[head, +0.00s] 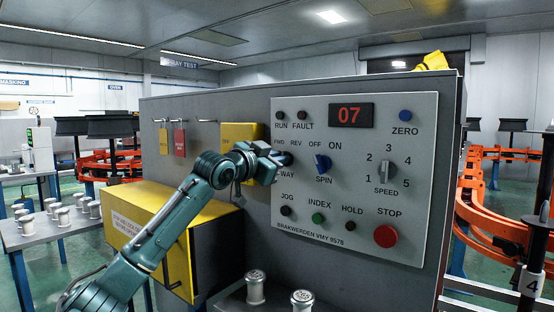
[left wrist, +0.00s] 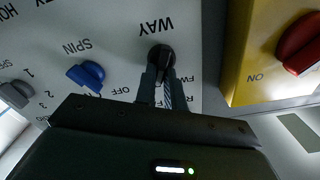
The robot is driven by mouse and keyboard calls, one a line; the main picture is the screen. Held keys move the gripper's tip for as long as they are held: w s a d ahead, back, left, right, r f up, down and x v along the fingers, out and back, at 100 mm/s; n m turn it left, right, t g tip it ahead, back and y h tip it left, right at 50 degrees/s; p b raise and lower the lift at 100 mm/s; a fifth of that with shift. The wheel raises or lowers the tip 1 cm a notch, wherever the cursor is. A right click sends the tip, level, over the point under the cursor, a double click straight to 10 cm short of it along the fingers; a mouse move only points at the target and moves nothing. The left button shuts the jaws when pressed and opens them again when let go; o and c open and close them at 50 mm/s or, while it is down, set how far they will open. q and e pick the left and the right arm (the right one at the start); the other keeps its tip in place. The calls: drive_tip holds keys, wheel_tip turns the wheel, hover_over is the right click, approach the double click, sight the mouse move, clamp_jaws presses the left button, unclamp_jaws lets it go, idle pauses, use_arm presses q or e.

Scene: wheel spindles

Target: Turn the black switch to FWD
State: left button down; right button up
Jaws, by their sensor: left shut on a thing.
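The black switch (left wrist: 161,54) is a round knob on the grey control panel (head: 350,110), above the word WAY in the head view. FWD and REV are printed above it, FWD to the left. My left gripper (head: 286,159) reaches it from the left and hides most of it in the head view. In the left wrist view, which is upside down, the two fingers of my left gripper (left wrist: 162,80) are shut on the black switch. Which label its pointer faces is hidden by the fingers. My right gripper is not in view.
The blue SPIN switch (head: 321,164) is close to the right of the gripper, with the grey SPEED knob (head: 387,170) beyond. A red STOP button (head: 386,236) sits lower right. A yellow box with a red switch (left wrist: 300,45) stands beside the panel.

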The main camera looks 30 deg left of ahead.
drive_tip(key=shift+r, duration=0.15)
use_arm(q)
drive_tip(key=n+p, duration=0.8)
drive_tip(key=n, duration=0.1)
drive_tip(key=shift+a+n+p, duration=0.35)
drive_tip(key=shift+n+p, duration=0.05)
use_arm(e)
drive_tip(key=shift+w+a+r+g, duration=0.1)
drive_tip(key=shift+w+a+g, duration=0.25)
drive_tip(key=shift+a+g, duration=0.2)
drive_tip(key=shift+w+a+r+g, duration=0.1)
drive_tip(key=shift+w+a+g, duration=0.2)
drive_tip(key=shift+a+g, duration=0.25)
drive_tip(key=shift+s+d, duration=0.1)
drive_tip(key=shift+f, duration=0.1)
use_arm(q)
drive_tip(key=c, duration=1.5)
unclamp_jaws()
